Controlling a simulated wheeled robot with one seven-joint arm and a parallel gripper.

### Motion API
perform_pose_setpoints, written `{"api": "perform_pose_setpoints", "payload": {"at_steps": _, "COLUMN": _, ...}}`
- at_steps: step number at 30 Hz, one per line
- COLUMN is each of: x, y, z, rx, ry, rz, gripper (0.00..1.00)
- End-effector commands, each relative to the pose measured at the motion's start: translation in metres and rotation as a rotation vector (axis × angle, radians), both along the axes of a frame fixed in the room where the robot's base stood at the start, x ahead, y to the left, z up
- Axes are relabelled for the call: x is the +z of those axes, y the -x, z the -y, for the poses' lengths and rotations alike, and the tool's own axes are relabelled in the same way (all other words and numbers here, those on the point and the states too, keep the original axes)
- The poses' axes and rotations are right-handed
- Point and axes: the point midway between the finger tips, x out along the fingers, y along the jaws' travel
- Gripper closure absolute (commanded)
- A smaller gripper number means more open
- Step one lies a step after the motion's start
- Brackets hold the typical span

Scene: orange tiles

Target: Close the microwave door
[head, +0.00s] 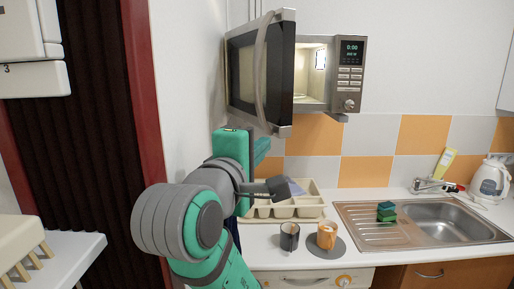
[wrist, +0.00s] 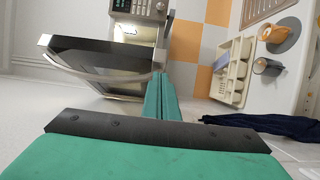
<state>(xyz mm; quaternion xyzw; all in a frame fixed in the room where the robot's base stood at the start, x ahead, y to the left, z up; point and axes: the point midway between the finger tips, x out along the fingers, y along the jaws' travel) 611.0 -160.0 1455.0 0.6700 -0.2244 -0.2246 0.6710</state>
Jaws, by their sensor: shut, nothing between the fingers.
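The microwave (head: 349,75) is mounted on the wall, its lit interior showing. Its door (head: 273,75) stands wide open, swung out toward me, with a curved grey handle (head: 261,72). In the wrist view, the door (wrist: 85,62) and the control panel (wrist: 150,8) appear turned sideways. My gripper (head: 264,146) is below the door, near its lower edge, with its green fingers pointing right. The fingers (wrist: 164,78) are shut and empty in the wrist view, close to the door's edge. I cannot tell whether they touch it.
A cutlery tray (head: 312,190), a dark mug (head: 289,237) and an orange mug (head: 327,236) stand on the counter below. A sink (head: 445,222) with a green sponge (head: 386,211) and a white kettle (head: 490,180) are at right. A dark cloth (wrist: 240,123) hangs near the counter.

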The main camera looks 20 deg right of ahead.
Motion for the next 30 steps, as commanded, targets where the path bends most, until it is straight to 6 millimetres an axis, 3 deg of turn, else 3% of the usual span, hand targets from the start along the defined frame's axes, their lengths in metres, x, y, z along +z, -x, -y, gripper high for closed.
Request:
{"api": "perform_pose_setpoints", "payload": {"at_steps": 6, "x": -0.001, "y": -0.031, "z": 0.023, "rx": -0.001, "ry": -0.002, "rz": -0.003, "gripper": 1.00}}
{"api": "perform_pose_setpoints", "payload": {"at_steps": 13, "x": -0.001, "y": -0.051, "z": 0.037, "rx": 0.002, "ry": -0.001, "rz": -0.002, "gripper": 1.00}}
{"api": "perform_pose_setpoints", "payload": {"at_steps": 30, "x": -0.001, "y": -0.056, "z": 0.042, "rx": 0.008, "ry": -0.001, "rz": 0.000, "gripper": 1.00}}
